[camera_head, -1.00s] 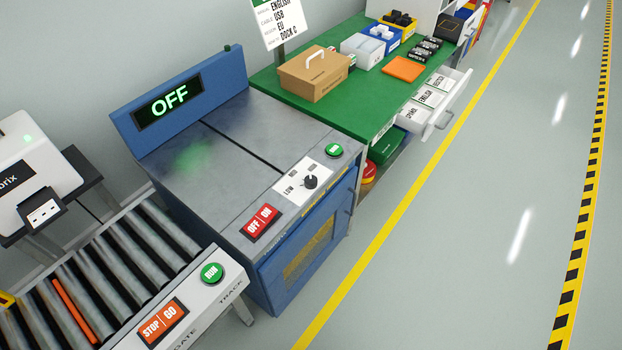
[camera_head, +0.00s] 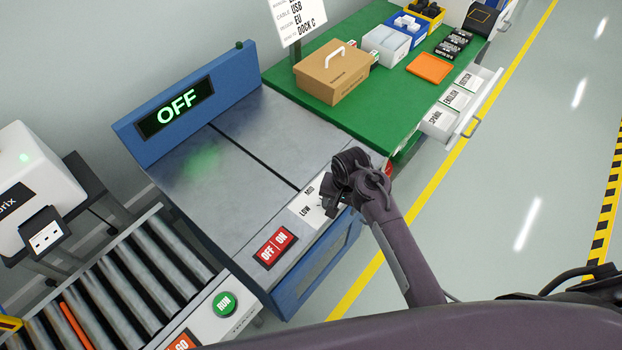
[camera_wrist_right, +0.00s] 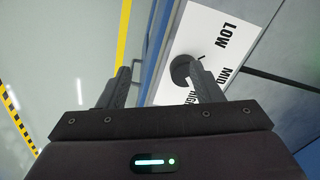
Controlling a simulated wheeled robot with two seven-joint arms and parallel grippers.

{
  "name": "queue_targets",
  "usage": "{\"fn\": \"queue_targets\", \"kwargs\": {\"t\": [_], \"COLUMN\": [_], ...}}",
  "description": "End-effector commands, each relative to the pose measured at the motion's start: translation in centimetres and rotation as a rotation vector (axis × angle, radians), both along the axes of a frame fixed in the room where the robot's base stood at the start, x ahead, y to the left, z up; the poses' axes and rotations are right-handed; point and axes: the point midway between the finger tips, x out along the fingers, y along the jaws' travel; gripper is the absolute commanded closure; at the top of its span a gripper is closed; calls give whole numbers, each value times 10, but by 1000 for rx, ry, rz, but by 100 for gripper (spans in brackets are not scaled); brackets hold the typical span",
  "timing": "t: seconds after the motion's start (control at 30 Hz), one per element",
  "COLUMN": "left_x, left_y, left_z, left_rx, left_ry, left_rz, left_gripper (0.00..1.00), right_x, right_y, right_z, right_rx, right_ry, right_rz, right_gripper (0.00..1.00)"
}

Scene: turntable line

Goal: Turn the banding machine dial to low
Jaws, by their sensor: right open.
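The banding machine (camera_head: 215,165) is a blue cabinet with a grey metal top and a green OFF display (camera_head: 176,106). Its white dial panel (camera_head: 305,207) shows LOW and MID in the head view, where my right gripper (camera_head: 333,195) hides the dial. In the right wrist view the dark round dial (camera_wrist_right: 183,69) shows on the panel beside LOW, MID and a partly covered HIGH. My right gripper (camera_wrist_right: 160,70) is open there, with its right finger overlapping the dial's edge. I cannot tell whether they touch, or where the dial points. My left gripper is not in view.
A red OFF/ON switch (camera_head: 274,247) is beside the dial panel. A roller conveyor (camera_head: 130,275) with a green RUN button (camera_head: 224,304) is at the lower left. A green table (camera_head: 395,100) with a cardboard box (camera_head: 333,73) and an open drawer (camera_head: 467,105) stands behind. The floor at right is clear.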

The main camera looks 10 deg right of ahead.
Motion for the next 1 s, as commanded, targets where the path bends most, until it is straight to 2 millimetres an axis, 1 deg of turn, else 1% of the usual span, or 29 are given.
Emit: {"fn": "queue_targets", "kwargs": {"t": [0.03,0.2,0.33,0.47,0.7,0.8,0.9,1.0], "left_x": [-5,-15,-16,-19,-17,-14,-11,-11], "left_y": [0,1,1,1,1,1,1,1], "left_z": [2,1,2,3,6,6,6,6], "left_rx": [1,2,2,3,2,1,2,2], "left_ry": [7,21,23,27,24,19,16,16], "left_rz": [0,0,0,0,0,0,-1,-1], "left_gripper": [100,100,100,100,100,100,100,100], "right_x": [13,35,41,41,42,42,43,43], "right_y": [2,9,12,11,12,12,12,12], "right_z": [19,33,36,23,-17,-29,-37,-40], "right_rx": [1,3,2,0,-1,0,0,1], "right_ry": [6,44,58,62,61,61,58,58], "right_rz": [-46,-162,-202,-207,-206,-206,-205,-205], "right_gripper": [41,41,41,41,41,41,41,41]}}
